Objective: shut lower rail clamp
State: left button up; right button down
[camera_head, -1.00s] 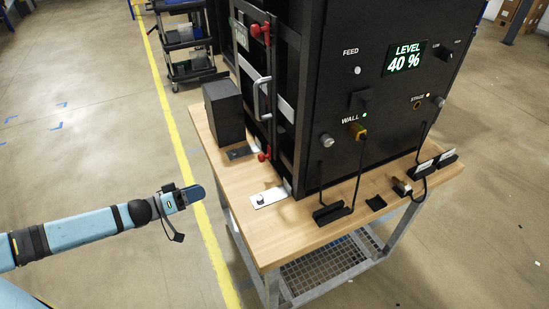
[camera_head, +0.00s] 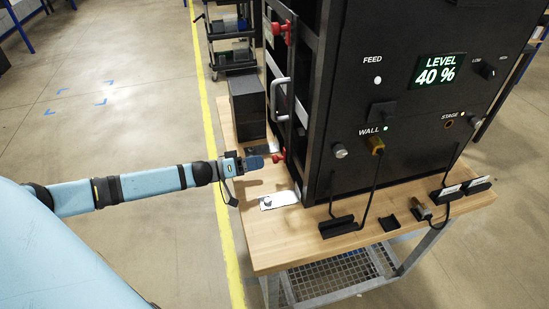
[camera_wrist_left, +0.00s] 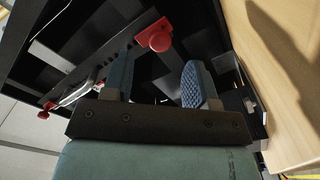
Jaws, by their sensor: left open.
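The lower rail clamp (camera_head: 279,157) is a red-knobbed part low on the dark rail of the black rack (camera_head: 350,110). In the left wrist view, a red clamp knob (camera_wrist_left: 158,37) is just beyond the fingertips, nearer the left finger. My left gripper (camera_head: 263,161) is just left of the lower clamp. In the wrist view its blue padded fingers (camera_wrist_left: 160,75) are apart with nothing between them. I cannot tell whether a finger touches the clamp. The upper red clamp (camera_head: 280,28) is high on the same rail. My right gripper is out of view.
A metal handle (camera_head: 281,98) sits on the rack front between the clamps. A black box (camera_head: 247,108) stands behind my gripper on the wooden table (camera_head: 290,235). A white plate (camera_head: 279,200) lies in front. Cables hang at the rack's right side.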

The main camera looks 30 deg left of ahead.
aim_at(273, 159)
pick_arm(q)
jog(key=x, duration=0.6)
grip_shut()
notch_tip(273, 159, up, 2)
jog(key=p, duration=0.3)
jog(key=shift+r, duration=0.45)
jog(key=shift+a+f, duration=0.1)
